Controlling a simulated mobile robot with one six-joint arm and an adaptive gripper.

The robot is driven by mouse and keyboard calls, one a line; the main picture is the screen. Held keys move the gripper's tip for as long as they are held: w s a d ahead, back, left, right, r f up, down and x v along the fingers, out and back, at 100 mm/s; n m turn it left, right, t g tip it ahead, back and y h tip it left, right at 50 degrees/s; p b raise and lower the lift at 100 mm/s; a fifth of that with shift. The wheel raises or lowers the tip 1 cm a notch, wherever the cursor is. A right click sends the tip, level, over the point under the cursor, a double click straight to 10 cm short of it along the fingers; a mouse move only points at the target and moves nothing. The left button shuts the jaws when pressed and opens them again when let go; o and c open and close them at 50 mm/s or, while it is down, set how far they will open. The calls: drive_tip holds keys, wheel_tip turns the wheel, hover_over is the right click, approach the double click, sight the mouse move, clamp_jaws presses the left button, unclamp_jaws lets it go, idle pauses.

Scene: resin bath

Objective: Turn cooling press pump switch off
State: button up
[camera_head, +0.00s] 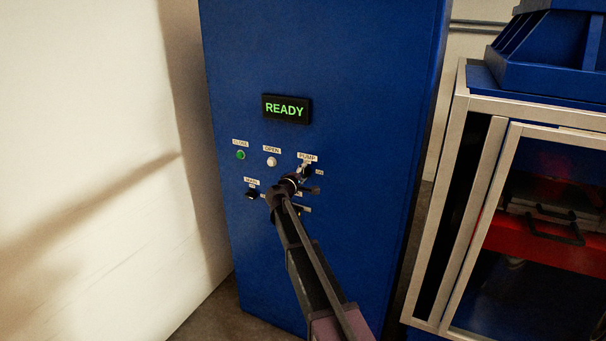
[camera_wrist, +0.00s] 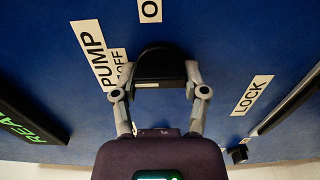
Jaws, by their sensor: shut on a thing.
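The cooling press pump switch (camera_head: 307,170) is a black knob under the PUMP label (camera_head: 307,157) on the blue cabinet. In the wrist view the knob (camera_wrist: 160,62) sits between the two fingers of my gripper (camera_wrist: 161,72), which is shut on its sides. The PUMP label (camera_wrist: 90,52) and the OFF label (camera_wrist: 119,66) are left of the knob there, and a partly cut-off label (camera_wrist: 150,10) is above it. In the head view my gripper (camera_head: 306,180) covers part of the switch. I cannot tell which setting the knob points to.
The READY display (camera_head: 286,109) is above the controls. A green CLOSE button (camera_head: 240,155), a white OPEN button (camera_head: 271,162) and a black main switch (camera_head: 253,195) are to the left. A LOCK label (camera_wrist: 252,95) shows in the wrist view. A framed press enclosure (camera_head: 470,200) stands right.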

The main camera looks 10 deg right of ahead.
drive_tip(key=shift+w, duration=0.15)
drive_tip(key=o, duration=1.1)
drive_tip(key=shift+o, duration=0.2)
drive_tip(key=shift+s, duration=0.2)
drive_tip(key=v, duration=1.2)
drive_tip(key=shift+w, duration=0.1)
